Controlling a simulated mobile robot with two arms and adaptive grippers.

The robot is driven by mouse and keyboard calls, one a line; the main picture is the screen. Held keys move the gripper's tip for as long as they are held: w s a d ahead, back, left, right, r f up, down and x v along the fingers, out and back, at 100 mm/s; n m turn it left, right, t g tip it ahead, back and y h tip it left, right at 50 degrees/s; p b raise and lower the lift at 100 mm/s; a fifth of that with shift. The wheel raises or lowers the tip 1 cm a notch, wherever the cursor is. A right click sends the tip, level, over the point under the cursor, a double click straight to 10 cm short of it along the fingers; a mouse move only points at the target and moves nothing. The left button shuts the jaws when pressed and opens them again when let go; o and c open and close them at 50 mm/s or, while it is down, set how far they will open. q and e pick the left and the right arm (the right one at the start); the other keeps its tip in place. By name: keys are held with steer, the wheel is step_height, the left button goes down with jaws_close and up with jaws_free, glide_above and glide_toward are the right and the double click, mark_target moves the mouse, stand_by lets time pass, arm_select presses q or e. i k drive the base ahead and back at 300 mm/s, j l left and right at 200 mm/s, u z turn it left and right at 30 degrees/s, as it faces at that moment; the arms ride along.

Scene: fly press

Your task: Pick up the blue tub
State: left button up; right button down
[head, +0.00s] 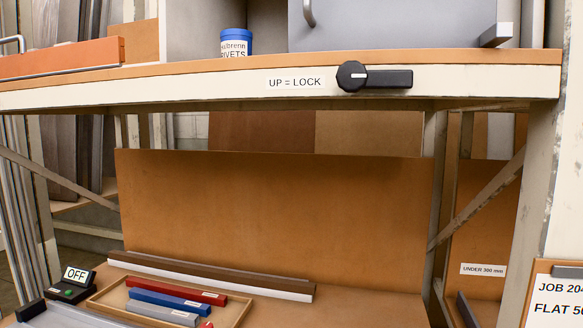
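The blue tub (236,36) stands upright on the raised bench top (190,67), left of centre near the top of the view. It has a blue lid or rim and a white label that reads "RIVETS" on its lower line. Its lowest part seems hidden by the bench top's front edge. Neither of my grippers shows in this view.
A grey door panel (390,22) with handles stands right of the tub. A black lock lever (385,78) sticks out of the front rail. Below are a tray (235,313) of coloured bars and an OFF box (70,287).

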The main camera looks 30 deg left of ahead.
mark_target(237, 42)
steer(key=u, duration=1.25)
